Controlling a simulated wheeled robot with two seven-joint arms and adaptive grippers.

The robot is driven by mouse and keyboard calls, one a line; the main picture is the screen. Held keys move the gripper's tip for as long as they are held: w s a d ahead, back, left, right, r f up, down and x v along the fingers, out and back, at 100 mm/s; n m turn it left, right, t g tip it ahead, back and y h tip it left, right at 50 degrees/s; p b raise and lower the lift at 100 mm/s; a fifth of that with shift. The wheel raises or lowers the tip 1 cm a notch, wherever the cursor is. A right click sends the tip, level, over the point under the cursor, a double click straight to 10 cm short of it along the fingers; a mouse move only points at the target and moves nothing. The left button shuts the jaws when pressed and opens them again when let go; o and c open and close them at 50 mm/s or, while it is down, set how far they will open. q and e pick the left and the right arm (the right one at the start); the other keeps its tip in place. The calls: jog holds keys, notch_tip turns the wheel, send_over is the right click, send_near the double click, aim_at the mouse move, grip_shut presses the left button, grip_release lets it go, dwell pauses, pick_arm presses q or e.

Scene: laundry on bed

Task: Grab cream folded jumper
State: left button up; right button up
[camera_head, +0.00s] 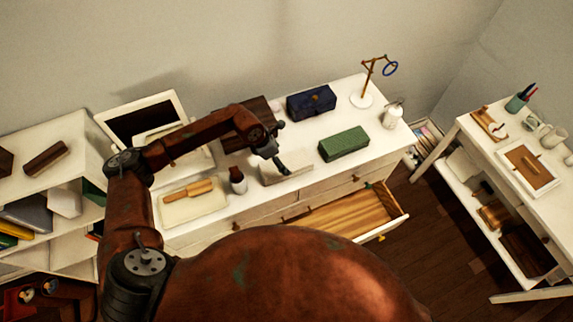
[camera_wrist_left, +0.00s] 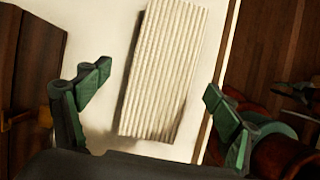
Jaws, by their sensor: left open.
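The cream folded jumper (camera_head: 287,168) lies on the white dresser top, near its front edge. In the left wrist view the jumper (camera_wrist_left: 165,70) is a ribbed cream block, set lengthwise between my fingers. My left gripper (camera_head: 281,168) is over the jumper in the head view and partly covers it. In the wrist view my left gripper (camera_wrist_left: 146,100) is open, with one green finger on each side of the jumper and visible gaps between.
A dark blue box (camera_head: 311,102) stands behind. Below, a wooden drawer (camera_head: 345,212) is pulled open and empty. A white side table (camera_head: 510,165) stands at right.

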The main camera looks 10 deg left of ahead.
aim_at(286, 163)
pick_arm(q)
jog(key=x, duration=0.1)
jog(key=p+x, duration=0.1)
jog(key=shift+s+d+f, duration=0.1)
jog(key=shift+d+f, duration=0.2)
jog(key=shift+f, duration=0.05)
jog(key=shift+d+f, duration=0.25)
jog(key=shift+f, duration=0.6)
jog(key=c, duration=1.5)
pick_arm(e)
jog(key=shift+w+a+r, duration=0.2)
jog(key=shift+w+r, duration=0.35)
jog(key=shift+w, duration=0.3)
